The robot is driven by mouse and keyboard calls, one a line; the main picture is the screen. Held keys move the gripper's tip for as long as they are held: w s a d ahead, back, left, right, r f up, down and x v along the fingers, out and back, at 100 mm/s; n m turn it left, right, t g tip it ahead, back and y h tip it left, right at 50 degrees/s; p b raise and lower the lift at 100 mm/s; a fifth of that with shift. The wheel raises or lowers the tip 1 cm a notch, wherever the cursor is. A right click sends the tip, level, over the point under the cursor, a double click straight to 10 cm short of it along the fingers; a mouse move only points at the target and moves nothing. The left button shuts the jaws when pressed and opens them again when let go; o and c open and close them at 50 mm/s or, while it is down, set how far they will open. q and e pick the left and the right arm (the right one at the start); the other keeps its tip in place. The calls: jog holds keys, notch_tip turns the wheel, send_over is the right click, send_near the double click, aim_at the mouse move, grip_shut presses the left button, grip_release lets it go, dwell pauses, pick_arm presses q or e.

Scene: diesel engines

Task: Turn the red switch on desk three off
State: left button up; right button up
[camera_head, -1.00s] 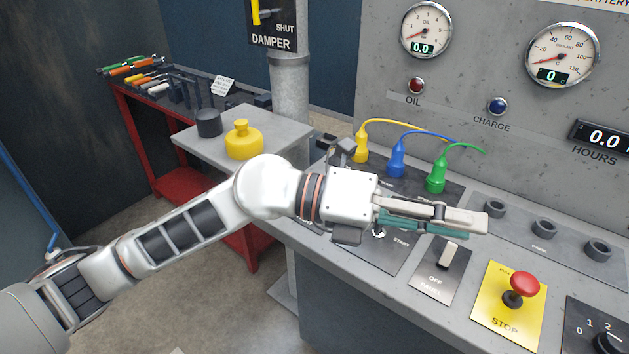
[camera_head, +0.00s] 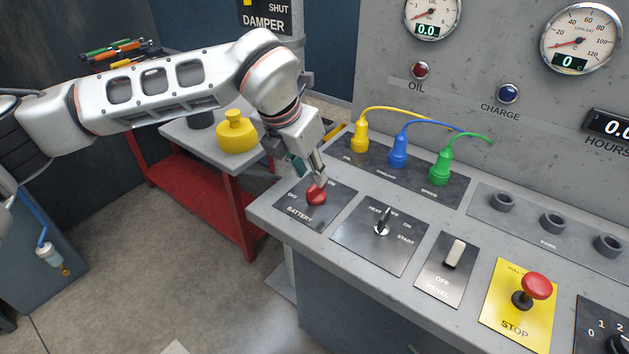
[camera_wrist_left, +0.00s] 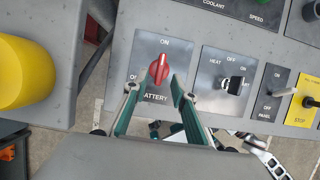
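The red switch (camera_head: 316,194) is a rotary knob on the dark BATTERY plate (camera_head: 291,211) at the left end of the grey control desk. In the left wrist view the red switch (camera_wrist_left: 159,68) has its handle roughly upright, toward the ON mark. My left gripper (camera_head: 308,170) points down just above the switch. In the left wrist view my left gripper (camera_wrist_left: 154,86) has its fingers apart, one on each side of the knob's lower part; contact cannot be told. The OFF mark is partly hidden by a finger there. My right gripper is not in view.
To the right are the heat/start key switch (camera_head: 382,228), the white panel switch (camera_head: 454,253) and the red stop button (camera_head: 536,286). Yellow, blue and green plugs (camera_head: 398,153) stand behind. A side table holds a yellow container (camera_head: 237,133).

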aim_at(314, 185)
pick_arm(q)
jog(key=x, duration=0.5)
grip_shut()
